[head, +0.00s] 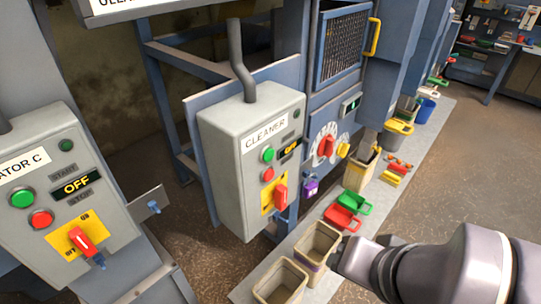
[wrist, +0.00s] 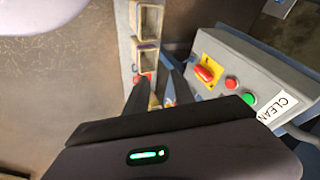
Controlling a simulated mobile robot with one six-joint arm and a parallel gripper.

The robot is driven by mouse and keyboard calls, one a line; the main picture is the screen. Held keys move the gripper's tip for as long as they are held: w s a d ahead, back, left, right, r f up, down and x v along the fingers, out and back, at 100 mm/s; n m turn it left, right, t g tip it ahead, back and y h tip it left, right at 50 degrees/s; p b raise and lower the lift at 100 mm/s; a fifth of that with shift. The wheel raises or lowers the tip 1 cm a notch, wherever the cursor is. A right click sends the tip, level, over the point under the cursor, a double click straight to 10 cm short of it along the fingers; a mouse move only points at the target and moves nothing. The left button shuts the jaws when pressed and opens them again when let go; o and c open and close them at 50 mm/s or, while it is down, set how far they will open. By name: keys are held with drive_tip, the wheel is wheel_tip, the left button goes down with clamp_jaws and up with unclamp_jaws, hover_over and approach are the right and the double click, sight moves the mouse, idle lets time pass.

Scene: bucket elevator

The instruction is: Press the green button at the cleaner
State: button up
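The grey cleaner box (head: 225,150) is in the middle of the head view, labelled CLEANER. Its green button (head: 267,155) sits above a red button (head: 267,174), with a red rotary handle (head: 281,196) on a yellow plate below. In the wrist view the green button (wrist: 248,98) lies right of centre, beside the red button (wrist: 231,83). My gripper (head: 343,255) is low and to the right of the box in the head view, apart from it. In the wrist view, the fingers of my gripper (wrist: 160,88) are spread with a gap between them, and they point left of the box.
A similar box, ATOR C (head: 35,190), stands at left with its own green button (head: 22,197). Beige bins (head: 280,282), a red scoop (head: 343,215) and a green scoop (head: 355,201) line a grey strip. Brown floor (head: 450,160) at right is clear.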

clamp_jaws()
idle(1.2)
